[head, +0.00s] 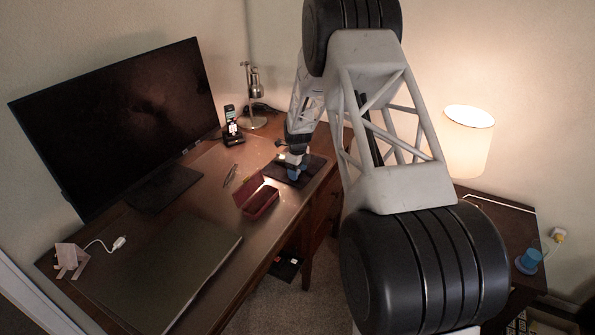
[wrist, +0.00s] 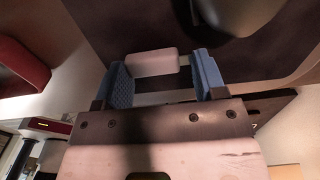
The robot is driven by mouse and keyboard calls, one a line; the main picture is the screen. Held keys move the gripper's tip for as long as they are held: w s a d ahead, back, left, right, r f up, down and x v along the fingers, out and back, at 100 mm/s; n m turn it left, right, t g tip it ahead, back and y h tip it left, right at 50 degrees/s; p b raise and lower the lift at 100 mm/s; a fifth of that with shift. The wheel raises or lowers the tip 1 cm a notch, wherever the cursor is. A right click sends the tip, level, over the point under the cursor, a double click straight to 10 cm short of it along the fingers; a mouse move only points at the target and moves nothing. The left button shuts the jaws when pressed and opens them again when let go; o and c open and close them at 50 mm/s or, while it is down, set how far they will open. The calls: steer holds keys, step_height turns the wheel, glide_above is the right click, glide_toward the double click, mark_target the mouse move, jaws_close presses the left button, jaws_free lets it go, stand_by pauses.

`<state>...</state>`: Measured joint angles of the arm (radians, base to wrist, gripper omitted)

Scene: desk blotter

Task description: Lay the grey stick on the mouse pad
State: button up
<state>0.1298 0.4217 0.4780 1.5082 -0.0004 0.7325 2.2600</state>
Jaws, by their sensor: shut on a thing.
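The grey stick (wrist: 152,63) is a short pale bar in the wrist view, held crosswise between the blue fingertips of my gripper (wrist: 160,77). The mouse pad (wrist: 125,30) is the dark sheet behind the stick in that view. In the head view my gripper (head: 297,170) is over the dark mouse pad (head: 276,172) at the desk's right end. The arm and fingers hide part of the pad, and the stick cannot be made out clearly there. I cannot tell whether the stick touches the pad.
A dark rounded object (wrist: 235,14) is close by in the wrist view. An open red case (head: 258,200) lies left of the pad, with a pen (head: 230,175) beyond it. A phone on a stand (head: 232,127) and a desk lamp (head: 253,95) stand behind.

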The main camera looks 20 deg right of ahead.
steer(key=shift+f, duration=0.15)
steer(key=o, duration=0.9)
step_height(320, 180, up, 12)
stand_by(0.5)
stand_by(0.3)
steer(key=shift+r, duration=0.2)
